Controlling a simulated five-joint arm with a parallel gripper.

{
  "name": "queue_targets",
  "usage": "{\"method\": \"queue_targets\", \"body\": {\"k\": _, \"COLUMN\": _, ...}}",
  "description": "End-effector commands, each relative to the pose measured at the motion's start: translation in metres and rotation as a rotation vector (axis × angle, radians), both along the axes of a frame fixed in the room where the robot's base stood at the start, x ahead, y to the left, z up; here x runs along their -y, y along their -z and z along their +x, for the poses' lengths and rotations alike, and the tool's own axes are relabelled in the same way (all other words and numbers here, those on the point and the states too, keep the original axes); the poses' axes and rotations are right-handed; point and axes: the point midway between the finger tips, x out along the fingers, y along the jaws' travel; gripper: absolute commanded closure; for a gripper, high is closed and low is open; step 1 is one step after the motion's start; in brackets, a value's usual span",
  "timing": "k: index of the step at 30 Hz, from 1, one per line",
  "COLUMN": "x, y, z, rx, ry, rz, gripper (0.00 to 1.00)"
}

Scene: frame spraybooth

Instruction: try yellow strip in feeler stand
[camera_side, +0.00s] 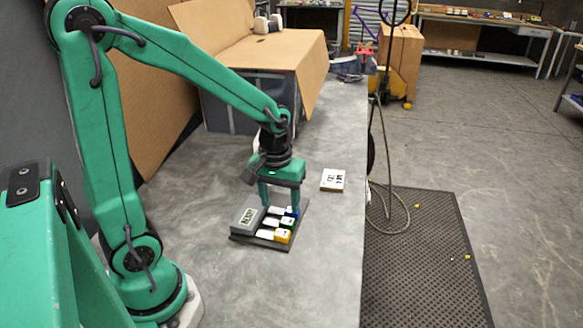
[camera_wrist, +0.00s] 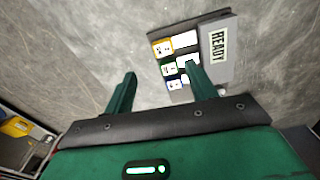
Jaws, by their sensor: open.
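The feeler stand is a dark flat base (camera_side: 262,243) with a grey block marked READY (camera_side: 248,214) at its left; the block also shows in the wrist view (camera_wrist: 219,48). Three coloured pieces with white tops sit in a row on it. The yellow strip (camera_side: 282,236) is nearest the side camera, and it shows at the stand's upper left in the wrist view (camera_wrist: 162,46). The green one (camera_side: 287,222) is in the middle, the blue one (camera_side: 292,211) at the far end. My gripper (camera_side: 280,207) is open and empty, fingers pointing down at the blue end, partly hiding it.
A small white block with dark marks (camera_side: 332,180) lies on the grey table (camera_side: 205,190) right of my gripper. A large cardboard-topped box (camera_side: 262,50) stands behind. The table's right edge drops to a floor with a black mat (camera_side: 420,250).

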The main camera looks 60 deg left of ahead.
Motion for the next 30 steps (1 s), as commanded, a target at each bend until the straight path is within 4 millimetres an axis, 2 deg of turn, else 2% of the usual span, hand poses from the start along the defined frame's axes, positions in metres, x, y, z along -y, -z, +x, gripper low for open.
{"method": "queue_targets", "body": {"k": 3, "x": -0.003, "y": 0.015, "z": 0.004, "rx": -0.036, "ry": -0.049, "rz": -0.005, "gripper": 0.44}}
{"method": "queue_targets", "body": {"k": 6, "x": -0.005, "y": 0.022, "z": 0.005, "rx": -0.051, "ry": -0.073, "rz": -0.008, "gripper": 0.44}}
{"method": "queue_targets", "body": {"k": 20, "x": -0.006, "y": 0.031, "z": 0.006, "rx": -0.059, "ry": -0.084, "rz": -0.009, "gripper": 0.44}}
{"method": "queue_targets", "body": {"k": 30, "x": -0.006, "y": 0.064, "z": 0.005, "rx": -0.061, "ry": -0.083, "rz": -0.01, "gripper": 0.44}}
